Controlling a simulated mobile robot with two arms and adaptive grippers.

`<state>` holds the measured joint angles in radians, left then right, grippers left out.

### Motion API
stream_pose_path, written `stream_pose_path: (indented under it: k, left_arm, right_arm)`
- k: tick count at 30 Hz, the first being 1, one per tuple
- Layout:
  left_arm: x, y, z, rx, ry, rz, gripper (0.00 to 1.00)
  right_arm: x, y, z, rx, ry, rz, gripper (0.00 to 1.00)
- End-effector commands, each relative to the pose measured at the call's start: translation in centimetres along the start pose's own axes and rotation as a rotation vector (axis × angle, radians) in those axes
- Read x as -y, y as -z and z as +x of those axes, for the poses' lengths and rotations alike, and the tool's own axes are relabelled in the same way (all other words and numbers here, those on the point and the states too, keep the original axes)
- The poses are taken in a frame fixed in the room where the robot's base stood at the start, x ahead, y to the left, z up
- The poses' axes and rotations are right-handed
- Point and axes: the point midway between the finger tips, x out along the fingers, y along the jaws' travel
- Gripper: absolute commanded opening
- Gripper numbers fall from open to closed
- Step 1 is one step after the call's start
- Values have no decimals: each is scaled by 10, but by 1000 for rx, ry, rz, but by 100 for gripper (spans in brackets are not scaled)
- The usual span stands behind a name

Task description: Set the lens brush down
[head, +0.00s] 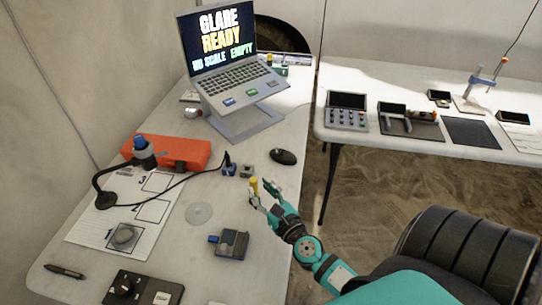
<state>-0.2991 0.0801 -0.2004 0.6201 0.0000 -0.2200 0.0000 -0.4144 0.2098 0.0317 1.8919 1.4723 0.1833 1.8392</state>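A small upright yellow piece (254,186), perhaps the lens brush's handle, shows at the tips of my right gripper (259,192), near the right edge of the left table (222,285). The fingers look parted, with the yellow piece by the lower-left fingertip. At this size I cannot tell whether they grip it, or whether it touches the table. My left gripper is not in view.
Small blocks (246,171) and a black mouse (283,156) lie beyond the gripper. A clear disc (199,214) and a grey device (230,244) lie nearer. A laptop (235,85) on a stand is at the back. Bare tabletop lies left of the gripper.

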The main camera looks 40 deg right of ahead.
Motion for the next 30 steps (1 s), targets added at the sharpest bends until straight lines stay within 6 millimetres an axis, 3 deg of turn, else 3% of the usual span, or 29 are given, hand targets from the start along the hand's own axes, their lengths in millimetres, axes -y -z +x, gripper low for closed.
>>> stream_pose_path:
  k: [3,9,30]
  left_arm:
    - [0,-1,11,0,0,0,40]
    - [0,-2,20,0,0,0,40]
    - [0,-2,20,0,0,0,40]
  right_arm:
    - [0,4,-26,-2,0,0,32]
    - [0,3,-52,-1,0,0,32]
    - [0,0,-58,1,0,0,32]
